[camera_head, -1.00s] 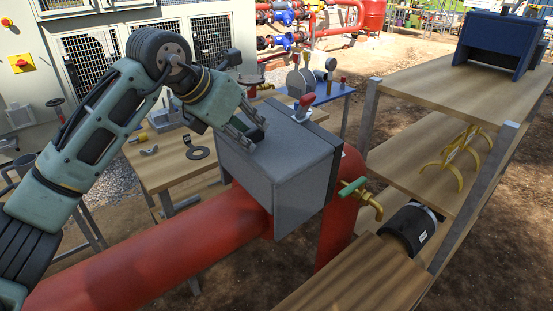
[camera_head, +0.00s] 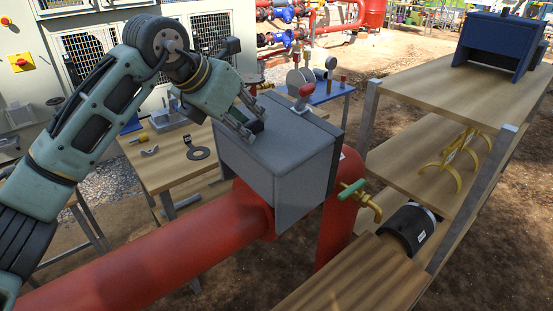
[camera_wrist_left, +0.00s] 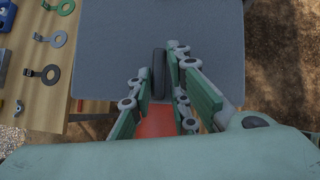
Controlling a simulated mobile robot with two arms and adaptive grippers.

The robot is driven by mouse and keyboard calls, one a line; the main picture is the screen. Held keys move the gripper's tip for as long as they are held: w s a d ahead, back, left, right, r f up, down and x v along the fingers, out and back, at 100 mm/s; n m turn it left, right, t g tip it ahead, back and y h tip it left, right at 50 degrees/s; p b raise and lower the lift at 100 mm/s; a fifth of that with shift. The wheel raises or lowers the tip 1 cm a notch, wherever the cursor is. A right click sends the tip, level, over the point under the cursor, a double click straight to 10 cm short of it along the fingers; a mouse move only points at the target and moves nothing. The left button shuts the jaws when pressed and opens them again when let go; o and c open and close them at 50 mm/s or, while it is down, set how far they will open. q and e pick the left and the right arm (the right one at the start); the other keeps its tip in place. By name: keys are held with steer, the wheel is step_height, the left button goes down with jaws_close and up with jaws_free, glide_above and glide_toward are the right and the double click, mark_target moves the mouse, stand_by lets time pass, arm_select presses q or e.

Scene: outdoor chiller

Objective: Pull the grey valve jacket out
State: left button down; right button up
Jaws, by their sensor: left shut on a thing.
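The grey valve jacket (camera_head: 280,165) is a box with a sloping lid, over the red pipe in the middle of the head view. A black handle (camera_wrist_left: 158,72) stands on its lid. My left gripper (camera_head: 249,129) reaches in from the left and is shut on this handle. In the left wrist view the gripper's green and grey fingers (camera_wrist_left: 160,68) lie on both sides of the handle, above the grey lid (camera_wrist_left: 210,55). A red-handled part (camera_head: 302,94) shows at the jacket's far edge. The valve inside is hidden. My right gripper is not in view.
The red pipe (camera_head: 170,250) runs below, with a green-handled tap (camera_head: 355,193) beside the jacket. A wooden shelf (camera_head: 425,95) on the right holds a blue jacket (camera_head: 500,40), yellow hooks and a black half-shell. A wooden table (camera_head: 165,170) with small parts stands behind left.

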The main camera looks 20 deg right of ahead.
arm_select(q)
step_height(320, 180, up, 10)
steer(key=p, duration=0.6)
steer(key=shift+r+p, duration=0.2)
steer(key=shift+p, duration=0.1)
stand_by(0.4)
steer(key=c, duration=2.4)
jaws_free()
jaws_close()
